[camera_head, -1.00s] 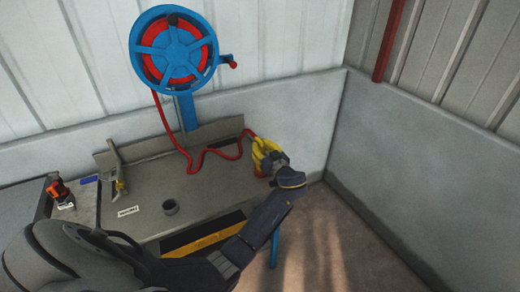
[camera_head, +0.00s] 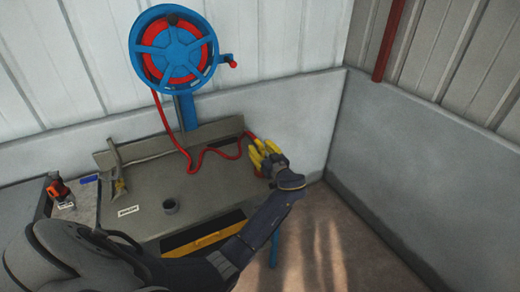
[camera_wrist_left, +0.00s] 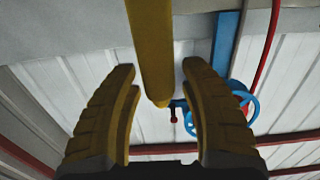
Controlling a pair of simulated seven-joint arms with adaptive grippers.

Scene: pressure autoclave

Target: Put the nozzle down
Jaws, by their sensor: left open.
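My left gripper (camera_head: 260,152) has yellow fingers and is at the right end of the workbench (camera_head: 140,205). Its fingers are spread. In the left wrist view the two ridged side fingers (camera_wrist_left: 158,110) stand apart, with a smooth yellow bar between and above them and no nozzle visible in the gap. A red hose (camera_head: 215,152) runs from the blue reel (camera_head: 176,47) across the bench and ends behind the gripper. A small red part (camera_head: 262,173) shows just below the fingers. I cannot make out the nozzle's full shape; the hand hides it. My right gripper is not in view.
A grey cup-like ring (camera_head: 170,206) stands on the bench, with a white label (camera_head: 128,211) to its left. An upright bracket (camera_head: 117,165) is at the bench's left end. A red and black tool (camera_head: 59,188) lies further left. Walls close off the back and right.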

